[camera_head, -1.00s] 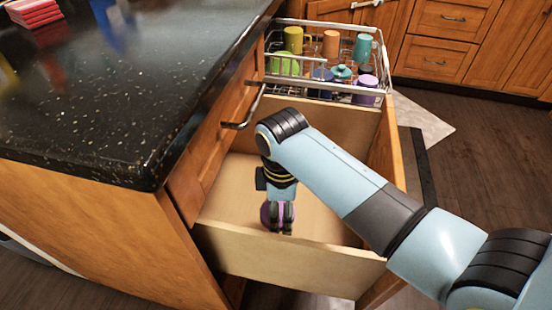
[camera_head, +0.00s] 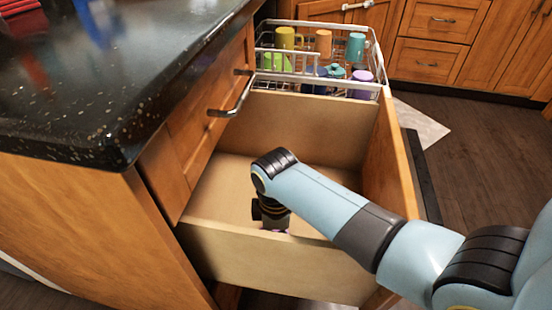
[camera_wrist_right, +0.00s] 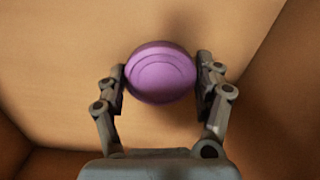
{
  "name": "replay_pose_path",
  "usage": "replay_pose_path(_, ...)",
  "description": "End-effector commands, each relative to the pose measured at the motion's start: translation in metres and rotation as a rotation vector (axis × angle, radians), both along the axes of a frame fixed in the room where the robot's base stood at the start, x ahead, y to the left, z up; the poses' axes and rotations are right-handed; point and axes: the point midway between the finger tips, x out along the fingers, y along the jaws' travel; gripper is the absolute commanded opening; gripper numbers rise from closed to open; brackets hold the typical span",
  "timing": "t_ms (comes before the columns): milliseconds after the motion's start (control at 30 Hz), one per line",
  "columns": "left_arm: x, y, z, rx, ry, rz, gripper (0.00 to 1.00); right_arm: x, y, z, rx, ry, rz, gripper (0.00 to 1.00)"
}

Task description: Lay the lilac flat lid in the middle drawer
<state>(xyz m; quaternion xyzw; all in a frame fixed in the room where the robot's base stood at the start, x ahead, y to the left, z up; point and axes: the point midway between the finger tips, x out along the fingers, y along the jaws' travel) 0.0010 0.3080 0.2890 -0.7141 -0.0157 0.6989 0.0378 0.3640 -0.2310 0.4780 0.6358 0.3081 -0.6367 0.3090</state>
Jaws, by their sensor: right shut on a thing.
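The lilac flat lid (camera_wrist_right: 161,72) is a round purple disc with ring ridges, between the fingertips of my right gripper (camera_wrist_right: 162,83) in the right wrist view. The gripper is shut on it, one finger at each side. In the head view my right gripper (camera_head: 275,226) reaches down inside the open wooden drawer (camera_head: 300,262), close to its front wall. The front wall hides the fingertips and most of the lid there. The drawer floor shows beyond the lid in the wrist view. I cannot tell whether the lid touches the floor. My left gripper is not in view.
A wire rack (camera_head: 375,75) with several coloured cups stands behind the drawer. A dark speckled counter (camera_head: 130,90) and a drawer front with a metal handle (camera_head: 232,98) flank the drawer on the left. The drawer's back floor is clear.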

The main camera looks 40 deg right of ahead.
Motion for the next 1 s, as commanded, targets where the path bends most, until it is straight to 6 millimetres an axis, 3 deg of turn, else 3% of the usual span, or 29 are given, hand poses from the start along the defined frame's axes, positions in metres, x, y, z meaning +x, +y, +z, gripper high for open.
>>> replay_pose_path(100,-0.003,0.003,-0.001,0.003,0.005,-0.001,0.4,0.0,0.0,-0.002,-0.001,0.001,0.0,0.42)
replay_pose_path(133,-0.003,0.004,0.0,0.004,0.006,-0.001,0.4,0.0,0.0,-0.002,0.0,0.0,0.0,0.72)
replay_pose_path(300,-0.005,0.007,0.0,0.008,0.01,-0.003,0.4,0.0,0.0,-0.002,0.0,0.0,0.0,0.93)
replay_pose_path(667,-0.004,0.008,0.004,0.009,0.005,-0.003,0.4,0.0,0.0,0.006,0.0,-0.001,0.0,0.93)
replay_pose_path(1000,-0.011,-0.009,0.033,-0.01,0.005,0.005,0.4,0.001,0.0,0.08,0.0,-0.005,0.0,0.93)
